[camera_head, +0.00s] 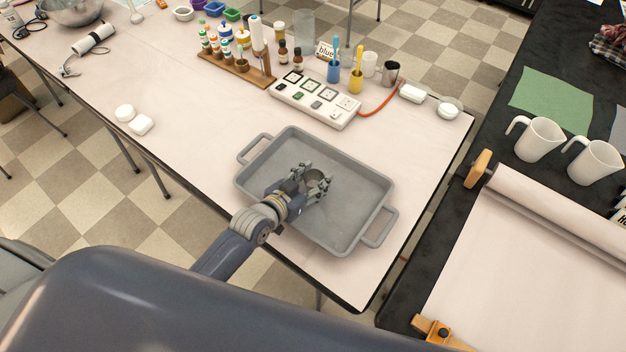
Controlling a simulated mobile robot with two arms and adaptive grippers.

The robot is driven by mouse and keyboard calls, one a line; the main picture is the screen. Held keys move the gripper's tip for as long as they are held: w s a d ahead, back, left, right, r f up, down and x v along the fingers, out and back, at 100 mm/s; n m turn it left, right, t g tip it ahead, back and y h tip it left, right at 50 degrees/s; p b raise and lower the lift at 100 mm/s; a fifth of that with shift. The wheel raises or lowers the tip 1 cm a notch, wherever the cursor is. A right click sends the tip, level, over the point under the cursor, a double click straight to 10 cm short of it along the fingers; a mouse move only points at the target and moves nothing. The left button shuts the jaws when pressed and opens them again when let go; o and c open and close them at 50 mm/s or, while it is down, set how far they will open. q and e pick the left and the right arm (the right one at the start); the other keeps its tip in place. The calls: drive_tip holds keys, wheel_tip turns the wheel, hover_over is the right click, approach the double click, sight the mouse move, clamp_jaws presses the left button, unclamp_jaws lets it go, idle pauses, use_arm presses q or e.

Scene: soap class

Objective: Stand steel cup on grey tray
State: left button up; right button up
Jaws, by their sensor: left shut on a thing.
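The grey tray (262,172) lies near the front edge of the white table, with a handle at each end. My left gripper (317,184) is over the middle of the tray, shut around a small grey metallic cup (318,175), which I take to be the steel cup. The cup looks upright, with its round opening facing up. The fingers hide much of its side. I cannot tell whether its base touches the tray floor. My right gripper is not in view.
A white power strip (315,100) with a red cord (378,103) lies behind the tray. Beyond it stand blue (334,71) and yellow (355,81) cups, another dark metallic cup (391,71) and several bottles. The rest of the tray is empty. White jugs (538,139) stand on the black table.

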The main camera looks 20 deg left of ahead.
use_arm(q)
drive_tip(key=shift+f, duration=0.5)
drive_tip(key=o, duration=1)
drive_tip(key=shift+f, duration=0.1)
drive_tip(key=shift+c, duration=0.2)
drive_tip(key=v, duration=1.2)
drive_tip(key=shift+r, duration=0.2)
